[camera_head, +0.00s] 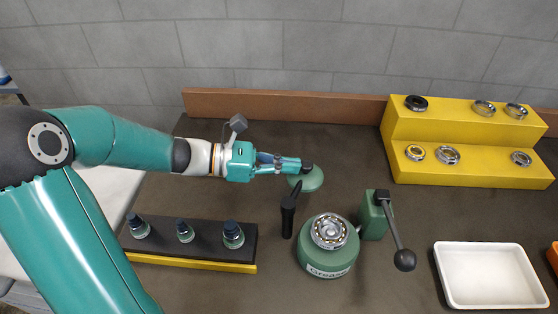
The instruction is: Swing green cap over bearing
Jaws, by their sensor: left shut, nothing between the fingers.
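The green cap (311,180) is a round disc off to the upper left of the green greaser (327,262), beside a black upright post (288,216). A bearing (329,231) lies on top of the greaser, uncovered. My left gripper (308,168) is shut and empty, its fingertips at the upper edge of the cap and partly in front of it. I cannot tell whether they touch it. My right gripper is not in view.
A green lever box (375,215) with a black ball handle stands right of the greaser. A white tray (490,275) is at lower right. A yellow stepped rack (455,135) holds several bearings. A black rack (190,235) with bottle-like parts is at left.

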